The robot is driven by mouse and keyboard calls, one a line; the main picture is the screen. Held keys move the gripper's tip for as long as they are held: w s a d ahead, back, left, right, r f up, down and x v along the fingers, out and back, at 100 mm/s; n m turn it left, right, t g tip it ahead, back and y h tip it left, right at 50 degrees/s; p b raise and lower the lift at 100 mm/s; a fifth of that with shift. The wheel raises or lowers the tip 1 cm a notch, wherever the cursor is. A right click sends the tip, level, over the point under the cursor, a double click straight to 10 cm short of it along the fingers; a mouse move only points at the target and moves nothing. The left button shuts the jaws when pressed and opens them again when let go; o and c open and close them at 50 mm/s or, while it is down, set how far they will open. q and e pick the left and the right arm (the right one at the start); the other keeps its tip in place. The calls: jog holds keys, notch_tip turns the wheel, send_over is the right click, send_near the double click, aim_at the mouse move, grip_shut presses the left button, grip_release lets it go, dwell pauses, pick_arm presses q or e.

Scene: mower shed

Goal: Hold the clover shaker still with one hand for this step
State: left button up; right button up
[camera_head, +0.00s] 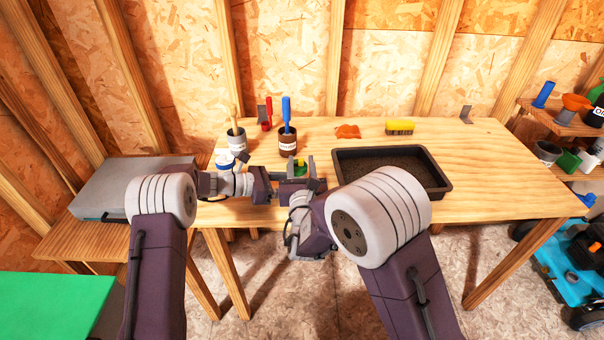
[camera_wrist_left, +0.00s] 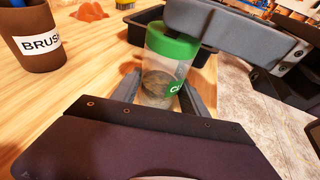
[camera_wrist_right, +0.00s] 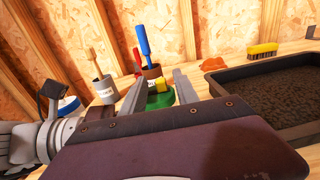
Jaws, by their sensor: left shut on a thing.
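The clover shaker (camera_wrist_left: 160,76) is a clear jar with a green lid and a green label, upright in the left wrist view. My left gripper (camera_wrist_left: 158,94) is shut on its body, one finger on each side. In the head view only its green top (camera_head: 300,170) shows between my grippers. In the left wrist view the right gripper hides part of the lid.
A brown brush cup (camera_head: 287,141) and a pale cup (camera_head: 237,139) stand behind. A black soil tray (camera_head: 342,157) is at the right. An orange piece (camera_head: 347,131) and a yellow brush (camera_head: 399,127) lie at the back. The table's front edge is close.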

jog(key=s, duration=0.7)
jog(key=shift+s, duration=0.15)
jog(key=shift+d, duration=0.1)
pick_arm(q)
jog(key=o, duration=1.6)
jog(key=shift+c, duration=0.2)
